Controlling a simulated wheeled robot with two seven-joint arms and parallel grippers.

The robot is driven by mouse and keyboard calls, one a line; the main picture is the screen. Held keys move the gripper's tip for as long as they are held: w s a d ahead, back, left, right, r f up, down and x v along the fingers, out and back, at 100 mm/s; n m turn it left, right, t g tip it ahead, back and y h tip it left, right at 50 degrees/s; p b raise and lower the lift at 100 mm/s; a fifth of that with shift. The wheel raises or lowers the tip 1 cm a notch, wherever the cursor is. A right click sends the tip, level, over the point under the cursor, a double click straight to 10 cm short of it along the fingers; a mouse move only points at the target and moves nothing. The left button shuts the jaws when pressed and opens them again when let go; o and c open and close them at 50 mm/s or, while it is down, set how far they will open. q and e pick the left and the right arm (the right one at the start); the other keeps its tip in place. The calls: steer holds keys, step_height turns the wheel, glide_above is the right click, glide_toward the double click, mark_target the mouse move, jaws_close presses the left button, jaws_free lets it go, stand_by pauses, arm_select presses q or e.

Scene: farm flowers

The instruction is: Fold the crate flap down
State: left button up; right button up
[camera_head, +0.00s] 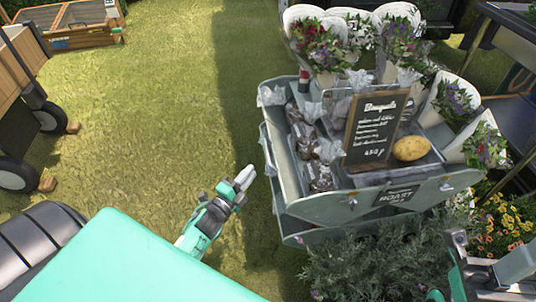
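A wooden crate (75,36) with slatted sides stands on the grass at the far upper left. Its panels are too small to tell which one is the flap or how it is folded. My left gripper (244,178) is over the grass, left of the grey-green flower stand and well apart from the crate. Its pale fingertips lie close together with nothing visible between them; whether they are fully shut is unclear. Part of my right gripper (490,258) shows at the lower right, cut off by the picture edge, in front of the plants.
The tiered grey-green stand (350,207) holds wrapped bouquets, bagged goods, a potato (411,148) and a chalkboard sign (376,130). A wheeled wooden cart (14,85) is at the left edge. Bushy plants (375,265) grow below the stand. Open grass lies between cart and stand.

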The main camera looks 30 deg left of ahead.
mark_target(267, 151)
arm_select(q)
steer(key=w, duration=0.3)
steer(key=w+d+b, duration=0.1)
steer(key=w, duration=0.3)
steer(key=w+r+b, duration=0.1)
steer(key=w, duration=0.2)
steer(key=shift+w+d+r, duration=0.1)
steer(key=shift+w+d, duration=0.1)
jaws_close()
